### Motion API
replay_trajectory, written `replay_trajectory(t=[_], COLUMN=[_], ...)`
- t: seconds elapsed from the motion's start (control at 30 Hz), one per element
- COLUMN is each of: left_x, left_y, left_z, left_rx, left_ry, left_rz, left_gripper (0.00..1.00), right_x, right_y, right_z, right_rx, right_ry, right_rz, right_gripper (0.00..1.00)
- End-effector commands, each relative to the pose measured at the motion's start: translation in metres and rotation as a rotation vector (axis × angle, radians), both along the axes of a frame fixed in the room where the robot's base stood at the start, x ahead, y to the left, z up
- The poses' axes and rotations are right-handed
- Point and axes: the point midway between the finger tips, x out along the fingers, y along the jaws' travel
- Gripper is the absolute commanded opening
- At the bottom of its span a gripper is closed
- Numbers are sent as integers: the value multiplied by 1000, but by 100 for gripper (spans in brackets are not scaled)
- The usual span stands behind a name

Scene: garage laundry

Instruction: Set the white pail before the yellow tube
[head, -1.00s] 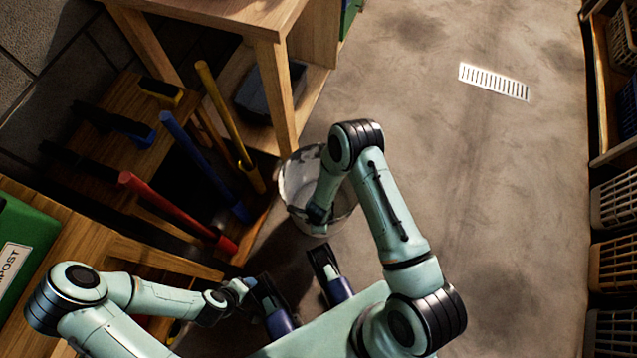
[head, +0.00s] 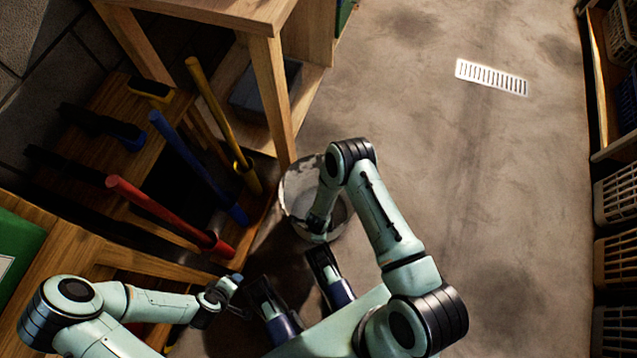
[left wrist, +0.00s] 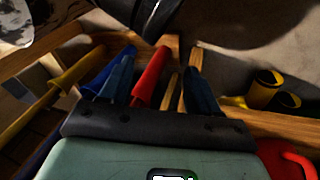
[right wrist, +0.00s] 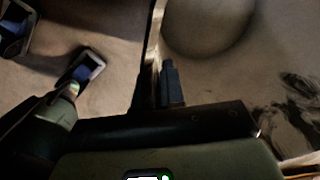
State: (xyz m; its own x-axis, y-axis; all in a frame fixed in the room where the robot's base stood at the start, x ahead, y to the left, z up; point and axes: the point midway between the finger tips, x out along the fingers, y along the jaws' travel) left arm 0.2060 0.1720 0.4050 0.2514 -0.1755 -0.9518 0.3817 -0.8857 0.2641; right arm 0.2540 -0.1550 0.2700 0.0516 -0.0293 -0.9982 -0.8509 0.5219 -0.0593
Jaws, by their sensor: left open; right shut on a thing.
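The white pail (head: 295,195) is at the foot of the wooden table, right of the yellow tube (head: 215,100), with a gap between them. My right gripper (right wrist: 160,85) is shut on the pail's rim. The pail's smudged inside fills the right of the right wrist view (right wrist: 225,85). I cannot tell whether its bottom touches the floor. The yellow tube leans upright in the rack beside blue and red tubes; it also shows in the left wrist view (left wrist: 62,85). My left gripper (head: 228,292) is open and empty, low in front of the red tube.
The blue tube (head: 195,160) and red tube (head: 160,208) stand left of the yellow one. The wooden table's leg (head: 270,100) rises close behind the pail. A green bin (head: 18,245) is at the left. The floor is free toward the drain grate (head: 490,77); baskets (head: 615,195) line the right.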

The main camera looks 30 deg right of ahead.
Motion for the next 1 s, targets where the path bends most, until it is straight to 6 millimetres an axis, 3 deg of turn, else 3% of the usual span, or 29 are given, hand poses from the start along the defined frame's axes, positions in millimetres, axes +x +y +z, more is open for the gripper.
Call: replay_trajectory(t=[0.13, 0.2, 0.23, 0.5, 0.63, 1.0], left_x=[1, 1, 1, 1, -4, -41], left_y=[1, 1, 1, 1, -2, -21], left_z=[-2, -1, -1, -1, 4, 32], left_rx=[2, 2, 2, 2, -5, -53], left_ry=[-2, -2, -2, -1, 10, 106], left_rz=[1, 1, 1, 1, -4, -45], left_gripper=[62, 62, 62, 62, 62, 62], right_x=[1, 0, 0, 0, 0, -3], right_y=[0, 0, 0, 0, 0, 3], right_z=[-2, -2, -2, -1, 9, 86], right_rx=[-2, 1, 1, 1, 0, 0], right_ry=[-3, 1, 1, 1, 0, -2], right_rz=[0, 0, 0, 0, 0, 1], right_gripper=[0, 31, 34, 34, 34, 34])
